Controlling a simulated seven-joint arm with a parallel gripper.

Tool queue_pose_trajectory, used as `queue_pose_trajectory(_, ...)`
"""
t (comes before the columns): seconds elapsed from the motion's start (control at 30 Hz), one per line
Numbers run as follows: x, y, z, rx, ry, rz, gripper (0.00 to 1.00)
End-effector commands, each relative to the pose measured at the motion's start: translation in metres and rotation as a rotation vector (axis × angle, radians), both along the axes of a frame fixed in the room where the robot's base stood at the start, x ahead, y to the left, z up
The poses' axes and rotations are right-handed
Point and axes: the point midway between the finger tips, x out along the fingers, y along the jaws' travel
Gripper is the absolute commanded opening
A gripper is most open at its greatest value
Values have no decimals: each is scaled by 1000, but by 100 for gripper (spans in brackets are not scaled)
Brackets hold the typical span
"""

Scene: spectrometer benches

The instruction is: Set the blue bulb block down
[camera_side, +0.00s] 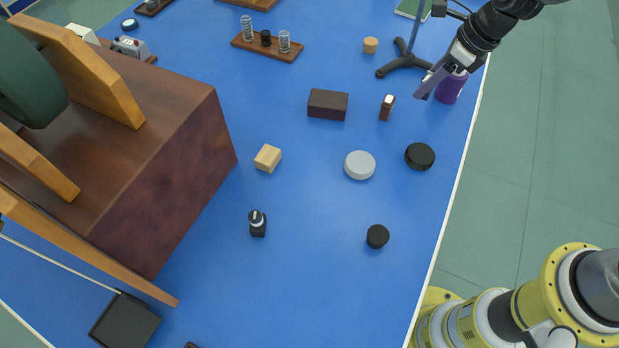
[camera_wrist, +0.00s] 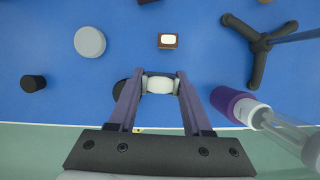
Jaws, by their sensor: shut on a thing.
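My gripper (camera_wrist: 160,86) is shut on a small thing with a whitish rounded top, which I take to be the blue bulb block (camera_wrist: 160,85). From above I see mainly its pale top; no blue shows. In the side view my gripper (camera_side: 424,92) is at the upper right, near the table's right edge, and its fingers hide the held block. I cannot tell whether the block touches the table. A small brown block with a white top (camera_side: 387,107) stands to the left of my gripper, apart from it; it also shows in the wrist view (camera_wrist: 167,41).
A black disc (camera_side: 420,156), a grey-white disc (camera_side: 360,165) and a dark brown box (camera_side: 327,104) lie nearby. Blue tabletop is bare around the black cylinder (camera_side: 377,236).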

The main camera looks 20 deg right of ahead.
Motion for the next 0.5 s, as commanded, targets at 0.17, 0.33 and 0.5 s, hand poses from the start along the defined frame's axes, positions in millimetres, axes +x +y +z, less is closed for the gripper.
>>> queue_pose_trajectory(0.17,-47,64,1,-2,3,108,0)
queue_pose_trajectory(0.33,-102,120,4,-4,-1,245,0)
queue_pose_trajectory(0.5,-146,156,8,-4,-7,372,0)
